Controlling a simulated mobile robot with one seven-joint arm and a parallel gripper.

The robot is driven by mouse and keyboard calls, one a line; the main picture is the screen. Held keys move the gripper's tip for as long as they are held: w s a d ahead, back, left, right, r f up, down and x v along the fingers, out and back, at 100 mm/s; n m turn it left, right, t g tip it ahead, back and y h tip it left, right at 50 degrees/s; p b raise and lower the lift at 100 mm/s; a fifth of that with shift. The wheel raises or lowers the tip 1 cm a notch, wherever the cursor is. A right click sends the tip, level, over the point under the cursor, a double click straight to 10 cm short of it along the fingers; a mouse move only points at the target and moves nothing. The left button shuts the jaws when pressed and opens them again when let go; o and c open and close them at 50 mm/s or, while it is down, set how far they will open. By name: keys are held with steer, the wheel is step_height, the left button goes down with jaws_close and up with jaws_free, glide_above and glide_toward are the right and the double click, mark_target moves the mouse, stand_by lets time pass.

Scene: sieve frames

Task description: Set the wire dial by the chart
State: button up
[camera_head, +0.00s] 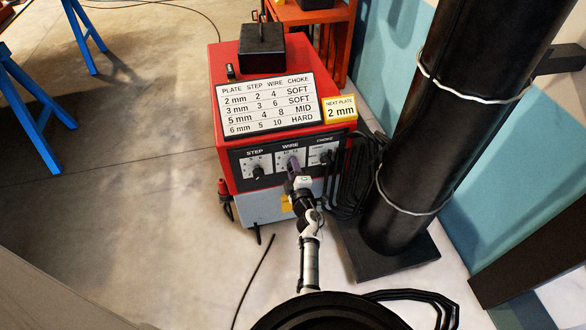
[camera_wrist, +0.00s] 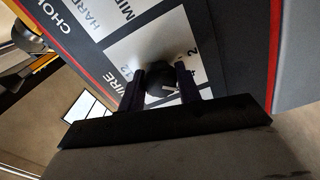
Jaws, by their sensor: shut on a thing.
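The chart (camera_head: 265,104) lies on the red machine's top, with columns PLATE, STEP, WIRE and CHOKE. Its 2 mm row reads step 2, wire 4, choke SOFT. A yellow-edged card (camera_head: 340,110) beside it reads NEXT PLATE 2 mm. My gripper (camera_head: 294,167) is at the WIRE dial on the front panel and hides most of it. In the wrist view, my gripper's two dark fingers (camera_wrist: 160,75) are shut on the black WIRE knob (camera_wrist: 158,88). A pale mark shows on the knob, by the right finger. Numbers 12 and 2 show nearby; the exact setting cannot be told.
The STEP knob (camera_head: 258,173) is left of my gripper and the CHOKE knob (camera_head: 326,157) is close on its right. Black cables (camera_head: 358,178) hang at the machine's right side, beside a big black cylinder (camera_head: 441,110). Open floor (camera_head: 130,200) lies to the left.

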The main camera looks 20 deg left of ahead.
steer(key=o, duration=1)
steer(key=shift+c, duration=0.2)
steer(key=p+v, duration=0.1)
steer(key=v, duration=1.3)
steer(key=shift+p, duration=0.4)
